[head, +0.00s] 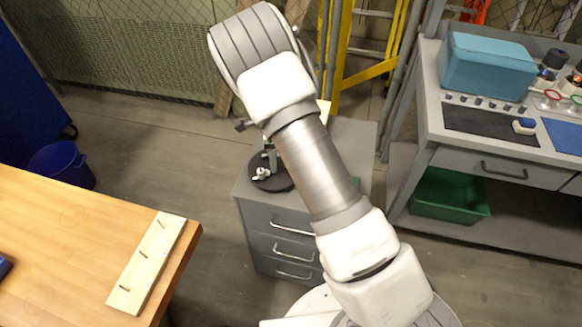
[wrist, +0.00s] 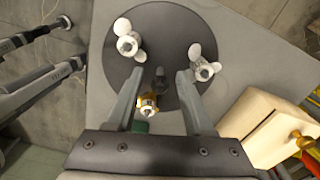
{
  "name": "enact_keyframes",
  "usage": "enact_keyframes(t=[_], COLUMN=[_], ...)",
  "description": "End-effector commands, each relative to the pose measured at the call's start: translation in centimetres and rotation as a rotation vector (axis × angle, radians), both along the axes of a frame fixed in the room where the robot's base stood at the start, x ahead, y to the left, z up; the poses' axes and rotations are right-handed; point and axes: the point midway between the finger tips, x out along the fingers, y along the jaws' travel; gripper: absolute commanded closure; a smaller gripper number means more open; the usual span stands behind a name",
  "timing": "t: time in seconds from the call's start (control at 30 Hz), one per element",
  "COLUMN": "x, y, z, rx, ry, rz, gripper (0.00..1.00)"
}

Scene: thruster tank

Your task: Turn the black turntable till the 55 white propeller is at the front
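The black turntable (wrist: 158,22) is a round disc on top of a grey cabinet; part of it also shows in the head view (head: 281,184). One white propeller (wrist: 125,40) stands at its upper left in the wrist view and another white propeller (wrist: 203,66) at its right. A brass-coloured piece (wrist: 147,104) is near the disc's lower edge. No number is legible, so I cannot tell which propeller is 55. My gripper (wrist: 160,75) is open over the disc, with a dark upright post (wrist: 160,80) between its fingers. Contact is unclear. The arm hides much of the disc in the head view.
The grey drawer cabinet (head: 283,222) bears the turntable. A pale wooden box with a brass knob (wrist: 270,128) sits right of the disc. A wooden table (head: 70,235) is at left; a grey workbench (head: 480,140) with a blue case (head: 487,65) is at right.

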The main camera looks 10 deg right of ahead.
Motion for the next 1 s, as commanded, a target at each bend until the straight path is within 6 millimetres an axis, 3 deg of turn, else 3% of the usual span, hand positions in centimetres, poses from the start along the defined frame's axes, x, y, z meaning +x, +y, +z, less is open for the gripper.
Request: enact_keyframes(t=[0.37, 1.0], x=[0.0, 0.0], y=[0.0, 0.0], z=[0.4, 5.6], rx=[0.0, 0.001], ry=[0.0, -0.001], rz=[0.001, 0.001], gripper=[0.47, 0.47])
